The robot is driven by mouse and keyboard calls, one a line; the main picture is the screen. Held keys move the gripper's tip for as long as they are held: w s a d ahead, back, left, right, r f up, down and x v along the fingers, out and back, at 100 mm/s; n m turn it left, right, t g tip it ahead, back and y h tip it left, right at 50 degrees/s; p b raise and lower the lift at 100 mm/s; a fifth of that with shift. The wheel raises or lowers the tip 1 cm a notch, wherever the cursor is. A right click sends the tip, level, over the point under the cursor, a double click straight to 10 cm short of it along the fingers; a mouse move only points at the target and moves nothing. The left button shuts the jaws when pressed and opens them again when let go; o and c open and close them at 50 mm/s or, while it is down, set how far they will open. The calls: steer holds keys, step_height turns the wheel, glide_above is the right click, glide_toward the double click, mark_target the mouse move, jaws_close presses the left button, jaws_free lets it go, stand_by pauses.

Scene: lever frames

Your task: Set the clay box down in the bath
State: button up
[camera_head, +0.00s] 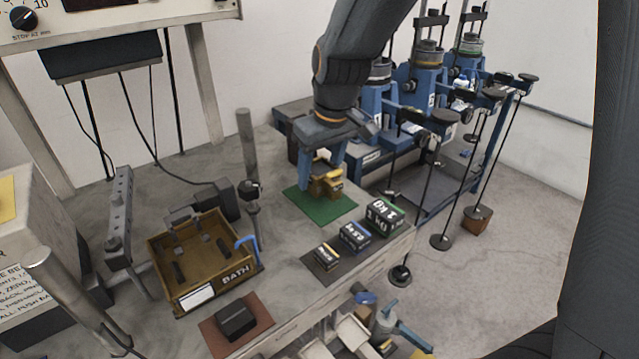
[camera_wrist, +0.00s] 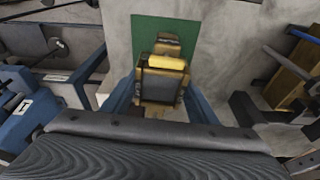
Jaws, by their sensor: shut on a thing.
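The clay box appears to be the brass-coloured box (camera_head: 326,186) with a yellow band on top; it also shows in the wrist view (camera_wrist: 160,84). My gripper (camera_head: 318,180) reaches down from above and is shut on this box, a blue finger on each side. In the wrist view, the fingers (camera_wrist: 158,104) flank the box. The box is over the green mat (camera_head: 312,206); I cannot tell whether it touches the mat. The bath (camera_head: 238,270) is an open brown tray labelled BATH, to the left of my gripper, with several small dark fittings inside.
A blue hook-shaped part (camera_head: 246,243) stands at the bath's right edge. A grey post (camera_head: 248,150) rises behind, between bath and gripper. A dark block (camera_head: 236,319) lies on a reddish mat in front. Labelled weights (camera_head: 355,236) stand front right. Blue lever frames (camera_head: 425,90) fill the back right.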

steer(key=shift+w+a+p+v, duration=0.1)
steer(key=shift+w+p+v, duration=0.1)
steer(key=shift+p+v, duration=0.65)
steer(key=shift+w+a+p+v, duration=0.2)
steer(key=shift+p+v, duration=0.4)
steer(key=shift+v, duration=0.5)
steer(key=shift+r, duration=0.1)
